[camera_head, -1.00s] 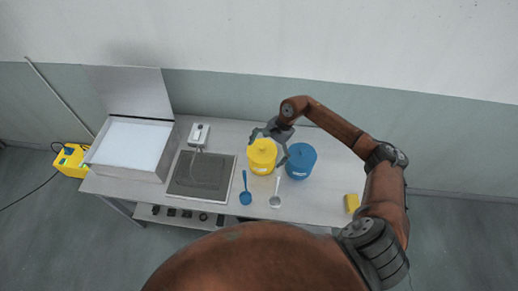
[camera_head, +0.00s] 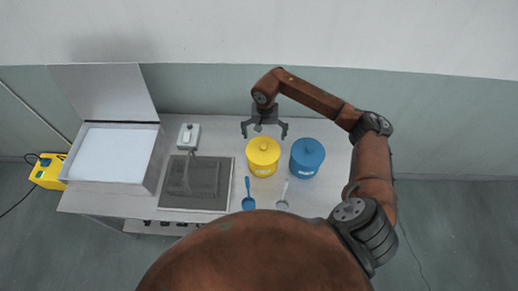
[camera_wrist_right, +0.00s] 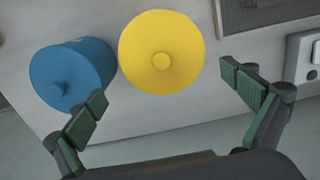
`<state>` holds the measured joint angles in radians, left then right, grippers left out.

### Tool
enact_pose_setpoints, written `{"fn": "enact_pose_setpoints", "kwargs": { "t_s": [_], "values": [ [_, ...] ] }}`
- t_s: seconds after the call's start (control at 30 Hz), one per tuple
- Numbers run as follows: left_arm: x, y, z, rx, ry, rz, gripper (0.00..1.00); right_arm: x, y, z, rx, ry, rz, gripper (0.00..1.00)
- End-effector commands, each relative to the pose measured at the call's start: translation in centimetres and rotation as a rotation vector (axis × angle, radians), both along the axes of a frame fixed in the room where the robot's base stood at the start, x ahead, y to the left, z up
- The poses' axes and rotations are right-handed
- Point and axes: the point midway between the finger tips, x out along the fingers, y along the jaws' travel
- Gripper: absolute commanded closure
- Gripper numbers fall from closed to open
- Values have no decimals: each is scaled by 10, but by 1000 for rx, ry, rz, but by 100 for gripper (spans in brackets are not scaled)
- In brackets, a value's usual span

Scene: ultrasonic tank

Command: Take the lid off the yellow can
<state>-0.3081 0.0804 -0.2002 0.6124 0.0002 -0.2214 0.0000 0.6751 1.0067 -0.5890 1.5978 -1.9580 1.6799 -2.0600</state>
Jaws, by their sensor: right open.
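The yellow can (camera_head: 262,164) stands upright on the table with its round yellow lid (camera_head: 263,149) on top; the lid has a small knob. In the right wrist view the lid (camera_wrist_right: 161,50) is seen from above, beyond and between the open fingers. My right gripper (camera_head: 264,134) is open and empty, behind the yellow can in the head view and apart from it. In the right wrist view its two fingers (camera_wrist_right: 167,95) are spread wide. My left gripper is not in view.
A blue lidded can (camera_head: 306,162) stands close to the right of the yellow can. A blue spoon (camera_head: 248,201) and a pale spoon (camera_head: 282,203) lie in front. A dark mesh panel (camera_head: 190,187), a white device (camera_head: 189,136) and an open-lidded tank (camera_head: 152,172) are to the left.

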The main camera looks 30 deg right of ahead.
Motion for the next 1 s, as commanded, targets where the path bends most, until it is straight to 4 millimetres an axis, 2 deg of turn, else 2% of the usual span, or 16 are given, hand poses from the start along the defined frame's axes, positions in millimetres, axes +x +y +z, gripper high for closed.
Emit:
{"fn": "enact_pose_setpoints", "kwargs": {
  "t_s": [0.07,0.3,0.53,0.7,1.0],
  "values": [
    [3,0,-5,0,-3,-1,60,1,2,-8,1,1,3,1],
    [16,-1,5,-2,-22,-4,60,4,8,-29,2,2,13,1],
    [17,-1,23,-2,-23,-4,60,2,9,-59,4,5,12,1],
    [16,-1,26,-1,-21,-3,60,3,7,-78,3,1,11,1],
    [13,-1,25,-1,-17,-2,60,3,5,-82,1,-1,11,3]
  ]
}}
